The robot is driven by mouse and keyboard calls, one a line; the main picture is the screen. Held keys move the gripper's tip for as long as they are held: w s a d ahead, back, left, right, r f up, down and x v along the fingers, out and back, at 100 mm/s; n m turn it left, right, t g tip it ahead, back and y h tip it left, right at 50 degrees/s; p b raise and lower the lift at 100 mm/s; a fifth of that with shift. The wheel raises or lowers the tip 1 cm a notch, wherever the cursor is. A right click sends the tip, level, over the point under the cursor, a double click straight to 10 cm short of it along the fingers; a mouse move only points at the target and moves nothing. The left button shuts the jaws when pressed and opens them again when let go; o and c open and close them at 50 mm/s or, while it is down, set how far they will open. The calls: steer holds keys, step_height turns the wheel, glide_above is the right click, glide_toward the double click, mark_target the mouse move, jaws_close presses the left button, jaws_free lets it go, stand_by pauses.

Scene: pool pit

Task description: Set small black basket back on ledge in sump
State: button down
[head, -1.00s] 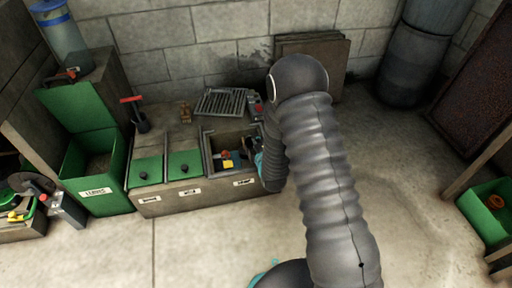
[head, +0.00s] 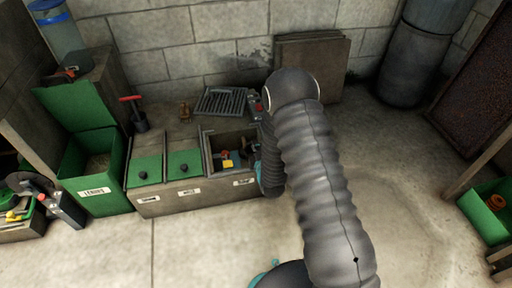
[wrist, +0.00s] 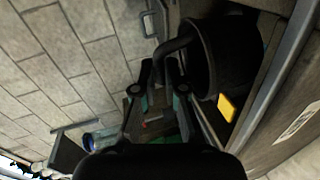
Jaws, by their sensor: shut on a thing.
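The small black basket (wrist: 212,58) hangs at my gripper (wrist: 160,78) in the wrist view, with its curved black handle running to the fingertips. My gripper is shut on that handle. In the head view my gripper (head: 258,150) is at the right side of the open sump (head: 207,160), and my arm and gripper hide most of the basket. A yellow block (head: 228,163) and a small red-orange piece show inside the sump. The yellow block (wrist: 226,107) also shows beside the basket in the wrist view. I cannot tell whether the basket touches the ledge.
Two green lids (head: 184,164) cover the compartments left of the sump. A metal grate (head: 222,102) lies behind it, near a red-and-grey box (head: 258,106). A green bin (head: 93,172) stands at the left, with a red-handled tool (head: 133,112) beside it. The floor in front is clear.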

steer(key=shift+f+b, duration=0.4)
steer(key=c, duration=1.2)
jaws_free()
steer(key=shift+c, duration=0.2)
steer(key=shift+r, duration=0.15)
